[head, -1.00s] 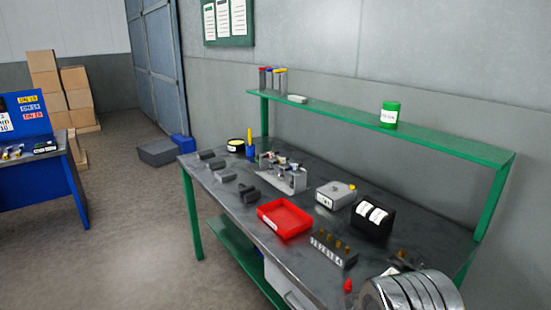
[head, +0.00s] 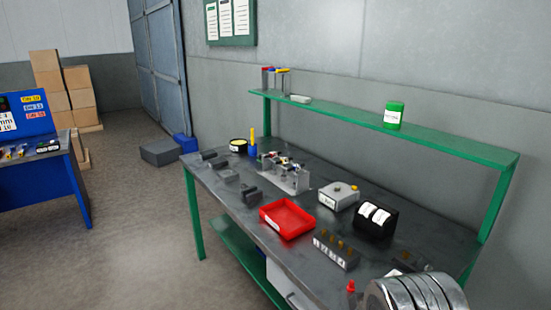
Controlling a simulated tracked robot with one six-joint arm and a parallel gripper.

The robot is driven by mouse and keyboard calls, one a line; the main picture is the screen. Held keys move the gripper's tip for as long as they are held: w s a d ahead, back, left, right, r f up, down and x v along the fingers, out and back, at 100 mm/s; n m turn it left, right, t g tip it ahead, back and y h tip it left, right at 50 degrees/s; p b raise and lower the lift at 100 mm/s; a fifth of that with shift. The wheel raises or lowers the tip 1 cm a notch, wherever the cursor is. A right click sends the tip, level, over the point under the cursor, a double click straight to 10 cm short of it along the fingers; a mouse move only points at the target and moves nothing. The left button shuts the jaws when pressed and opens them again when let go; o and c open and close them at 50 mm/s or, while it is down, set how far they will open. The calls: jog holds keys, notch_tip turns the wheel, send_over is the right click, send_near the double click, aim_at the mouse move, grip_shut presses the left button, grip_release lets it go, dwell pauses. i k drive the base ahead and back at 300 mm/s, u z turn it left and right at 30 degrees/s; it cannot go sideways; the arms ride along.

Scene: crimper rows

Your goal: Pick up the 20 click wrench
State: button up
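I cannot make out a 20 click wrench for certain. A pale metal rack (head: 295,182) on the dark top of the green-legged workbench (head: 232,204) holds several small tools or fittings, too small to tell apart. Several dark grey blocks or tools (head: 250,193) lie near the bench's left edge. More small items lie on the blue bench (head: 45,183) at the far left, also too small to identify. My gripper is not in view.
The workbench also bears a red tray (head: 287,219), a grey box (head: 338,197), a black holder (head: 375,219) and a block with brass pieces (head: 336,250). A green shelf (head: 440,139) overhangs its back. Floor between benches is clear.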

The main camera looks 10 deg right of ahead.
aim_at(284, 161)
jog(key=z, duration=0.05)
jog(key=k, duration=0.65)
jog(key=u, duration=0.55)
jog(key=i, duration=1.05)
jog(key=u, duration=0.7)
jog(key=i, duration=2.1)
jog(key=z, duration=0.3)
